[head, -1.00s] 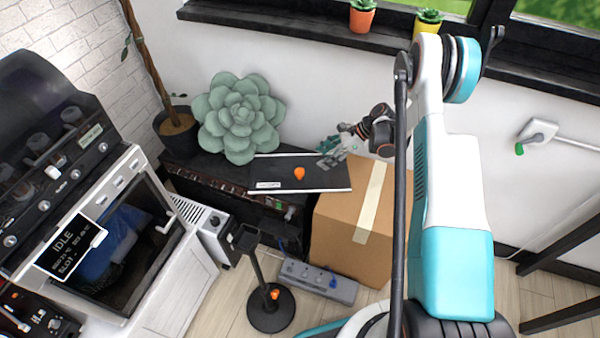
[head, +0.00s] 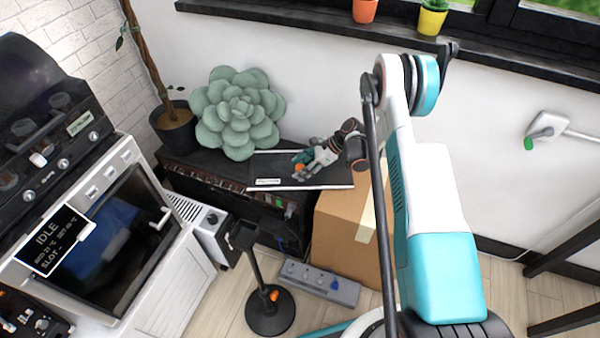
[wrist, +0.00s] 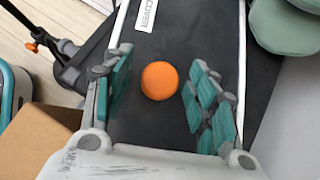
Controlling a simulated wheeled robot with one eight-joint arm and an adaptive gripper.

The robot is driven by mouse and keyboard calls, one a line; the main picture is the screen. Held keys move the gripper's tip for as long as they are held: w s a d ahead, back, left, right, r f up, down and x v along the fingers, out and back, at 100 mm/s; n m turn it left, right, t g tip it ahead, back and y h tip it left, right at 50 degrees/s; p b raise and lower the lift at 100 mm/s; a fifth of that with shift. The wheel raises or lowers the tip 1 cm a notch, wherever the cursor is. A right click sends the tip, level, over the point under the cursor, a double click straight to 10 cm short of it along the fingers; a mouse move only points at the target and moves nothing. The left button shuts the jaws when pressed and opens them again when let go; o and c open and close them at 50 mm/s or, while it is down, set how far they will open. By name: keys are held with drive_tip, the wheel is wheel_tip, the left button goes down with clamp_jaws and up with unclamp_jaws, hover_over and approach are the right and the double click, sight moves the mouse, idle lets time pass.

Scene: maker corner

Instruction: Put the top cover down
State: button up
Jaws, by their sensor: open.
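The top cover (head: 272,166) is a flat black panel with pale edges and a white label, lying on the low dark cabinet by the wall. An orange round knob (wrist: 159,80) stands up from it. My gripper (head: 305,161) is open over the cover. In the wrist view its teal-padded fingers stand left and right of the knob, with gaps on both sides. In the head view the fingers partly hide the knob.
A big green succulent (head: 237,112) stands close beside the cover's left end. A cardboard box (head: 345,235) stands at the cabinet's right end. A black stand (head: 268,308) and a grey power strip (head: 318,283) are on the floor. A machine reading "IDLE" (head: 110,235) is at left.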

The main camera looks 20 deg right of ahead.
drive_tip(key=shift+a+f, duration=0.25)
drive_tip(key=shift+f, duration=0.05)
drive_tip(key=shift+r, duration=0.1)
clamp_jaws()
drive_tip(key=shift+w, duration=0.15)
